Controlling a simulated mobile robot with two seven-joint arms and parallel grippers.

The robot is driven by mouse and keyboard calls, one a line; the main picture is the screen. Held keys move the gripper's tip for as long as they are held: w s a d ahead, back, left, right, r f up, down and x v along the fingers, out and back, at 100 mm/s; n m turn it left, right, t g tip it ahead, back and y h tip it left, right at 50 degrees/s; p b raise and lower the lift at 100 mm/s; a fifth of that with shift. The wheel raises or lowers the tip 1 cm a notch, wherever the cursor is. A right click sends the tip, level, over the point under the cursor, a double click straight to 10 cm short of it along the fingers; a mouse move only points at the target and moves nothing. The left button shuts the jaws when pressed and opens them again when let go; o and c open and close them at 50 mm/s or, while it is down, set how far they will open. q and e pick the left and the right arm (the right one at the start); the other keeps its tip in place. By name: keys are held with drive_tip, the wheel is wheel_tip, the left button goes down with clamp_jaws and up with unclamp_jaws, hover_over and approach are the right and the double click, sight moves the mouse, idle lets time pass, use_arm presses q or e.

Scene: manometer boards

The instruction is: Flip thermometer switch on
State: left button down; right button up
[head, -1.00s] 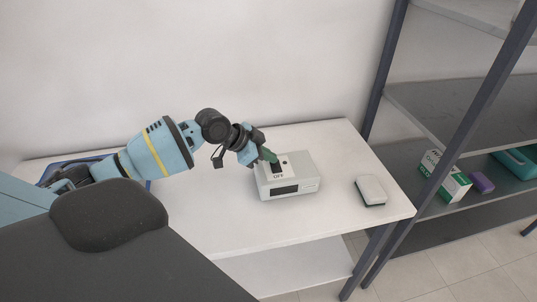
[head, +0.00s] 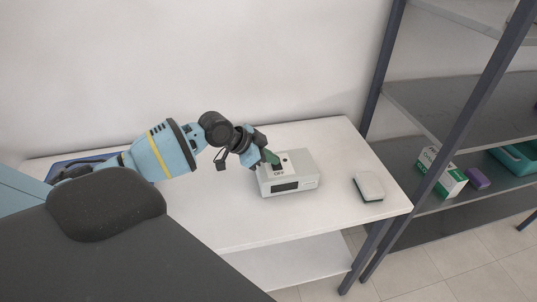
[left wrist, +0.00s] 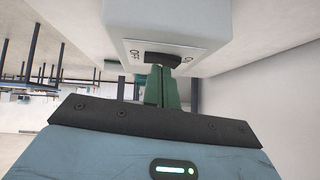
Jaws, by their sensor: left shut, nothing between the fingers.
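The thermometer is a white-grey box (head: 305,171) with a dark front window, on the white table. On its top face is a dark rocker switch, which shows in the left wrist view (left wrist: 162,60) beside an OFF label. My left gripper (head: 273,159) is at the top of the box, with its green fingers shut together and empty. In the left wrist view, the fingertips (left wrist: 161,72) are right at the switch and cover part of it. I cannot tell whether they press on it. The switch's position is not clear. My right gripper is not in view.
A white and dark green eraser-like block (head: 369,186) lies on the table (head: 240,225) right of the box. A dark metal shelf (head: 440,110) stands at the right, with a green and white carton (head: 441,171) and a purple item (head: 478,179).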

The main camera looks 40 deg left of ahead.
use_arm(q)
drive_tip(key=shift+r, duration=0.2)
drive_tip(key=r+p, duration=0.2)
drive_tip(key=r, duration=0.1)
drive_tip(key=r+p, duration=0.1)
drive_tip(key=shift+s+d+r, duration=0.1)
drive_tip(key=shift+d+r, duration=0.15)
drive_tip(key=shift+r, duration=0.15)
drive_tip(key=v, duration=0.9)
drive_tip(key=shift+s+a+f, duration=0.3)
drive_tip(key=shift+s, duration=0.15)
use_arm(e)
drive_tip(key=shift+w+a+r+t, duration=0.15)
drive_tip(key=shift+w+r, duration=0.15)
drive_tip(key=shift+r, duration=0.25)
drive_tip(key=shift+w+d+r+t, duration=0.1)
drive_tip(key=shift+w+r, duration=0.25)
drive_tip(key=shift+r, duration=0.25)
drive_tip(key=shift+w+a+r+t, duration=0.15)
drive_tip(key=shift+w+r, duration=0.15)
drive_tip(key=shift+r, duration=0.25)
